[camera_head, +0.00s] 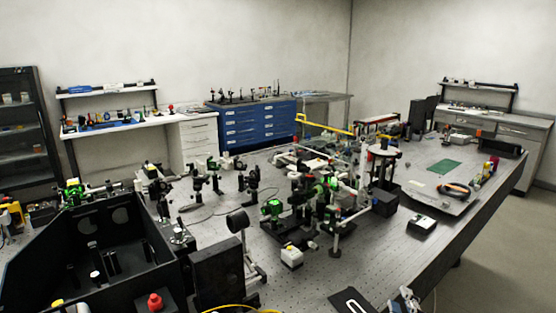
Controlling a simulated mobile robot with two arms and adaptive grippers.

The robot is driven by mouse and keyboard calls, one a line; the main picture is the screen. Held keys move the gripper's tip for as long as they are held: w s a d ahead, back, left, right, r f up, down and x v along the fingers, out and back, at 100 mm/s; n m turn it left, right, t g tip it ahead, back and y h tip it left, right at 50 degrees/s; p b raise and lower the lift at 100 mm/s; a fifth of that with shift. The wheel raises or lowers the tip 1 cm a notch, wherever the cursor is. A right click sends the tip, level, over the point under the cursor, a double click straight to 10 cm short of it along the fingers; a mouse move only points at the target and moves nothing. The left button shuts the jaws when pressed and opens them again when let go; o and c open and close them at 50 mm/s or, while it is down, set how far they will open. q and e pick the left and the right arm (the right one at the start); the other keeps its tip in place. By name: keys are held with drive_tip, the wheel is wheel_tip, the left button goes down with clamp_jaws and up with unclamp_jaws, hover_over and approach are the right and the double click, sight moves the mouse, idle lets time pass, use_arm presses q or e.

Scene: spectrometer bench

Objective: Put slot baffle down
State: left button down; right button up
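A dark flat plate with a pale-edged slot, which looks like the slot baffle (346,298), shows at the bottom edge, right of centre. Its lower part is cut off by the frame. My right gripper (402,299) is at the bottom edge just right of the plate, small and partly cut off. I cannot tell whether its fingers touch or grip the plate, or whether the plate rests on the bench. My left gripper is not in view.
The perforated optical bench (400,262) has bare room right of the plate. A black open enclosure (95,240) fills the left front. A black-and-white box (421,227) lies farther back.

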drive_tip(key=s+f+m+g, duration=0.65)
drive_tip(key=s+f, duration=0.45)
drive_tip(key=f, duration=0.5)
drive_tip(key=s+a+f+m+g+y, duration=0.1)
drive_tip(key=s+a+f+g, duration=0.2)
drive_tip(key=s+f, duration=0.3)
drive_tip(key=s+a+f+m+g+y, duration=0.2)
drive_tip(key=s+f+g, duration=0.15)
drive_tip(key=s, duration=0.45)
drive_tip(key=s+f+g, duration=0.1)
drive_tip(key=s+f, duration=0.2)
drive_tip(key=f, duration=2.3)
drive_tip(key=s+d+f+g, duration=0.1)
drive_tip(key=s+d+f, duration=0.2)
drive_tip(key=s+f, duration=1.1)
drive_tip(key=shift+s+f+n+g, duration=0.35)
drive_tip(key=shift+s+n, duration=0.1)
drive_tip(key=shift+s, duration=0.7)
